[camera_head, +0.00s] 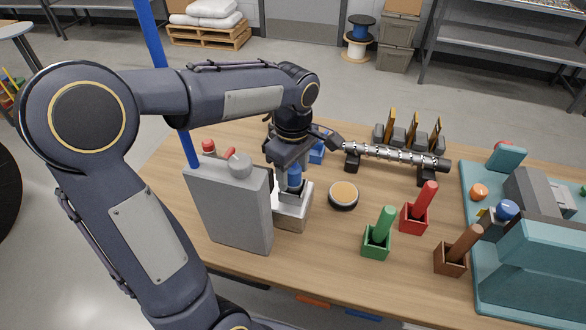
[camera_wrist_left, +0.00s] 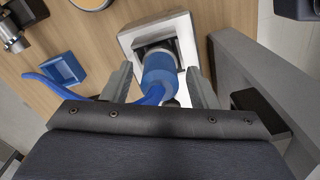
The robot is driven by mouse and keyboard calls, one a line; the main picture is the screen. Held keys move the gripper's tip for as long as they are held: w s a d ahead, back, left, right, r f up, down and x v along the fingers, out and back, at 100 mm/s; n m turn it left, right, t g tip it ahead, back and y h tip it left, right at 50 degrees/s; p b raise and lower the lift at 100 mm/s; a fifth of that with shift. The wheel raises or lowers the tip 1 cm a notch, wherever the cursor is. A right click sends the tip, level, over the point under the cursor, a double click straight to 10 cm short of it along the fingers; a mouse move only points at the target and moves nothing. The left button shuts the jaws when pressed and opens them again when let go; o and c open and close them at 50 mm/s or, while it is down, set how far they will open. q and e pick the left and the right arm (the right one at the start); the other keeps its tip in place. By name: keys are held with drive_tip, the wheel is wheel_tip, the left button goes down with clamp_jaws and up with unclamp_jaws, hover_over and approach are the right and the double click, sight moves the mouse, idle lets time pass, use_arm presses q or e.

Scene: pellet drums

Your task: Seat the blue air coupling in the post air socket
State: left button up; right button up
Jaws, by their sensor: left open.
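The blue air coupling (camera_head: 295,175) stands upright at the pale post air socket (camera_head: 290,214). In the left wrist view the coupling (camera_wrist_left: 158,72) has its grey end at the square opening of the socket (camera_wrist_left: 130,38); how deep it sits is hard to tell. A blue hose (camera_wrist_left: 60,88) bends from it to the left. My left gripper (camera_head: 290,172) is above the socket, pointing down. In the wrist view its fingers (camera_wrist_left: 159,72) are open, one on each side of the coupling, with a visible gap at least on the right. My right gripper is not in view.
A grey upright panel (camera_head: 230,210) stands close beside the socket. A small blue holder (camera_head: 317,154) is behind it, and a round tan-topped disc (camera_head: 343,193) lies to its right. Green (camera_head: 376,242), red (camera_head: 414,218) and brown (camera_head: 450,262) holders stand farther right. Bare table lies between.

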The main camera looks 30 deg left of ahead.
use_arm(q)
wheel_tip(320, 180, up, 12)
drive_tip(key=shift+r, duration=0.2)
idle(0.4)
idle(0.4)
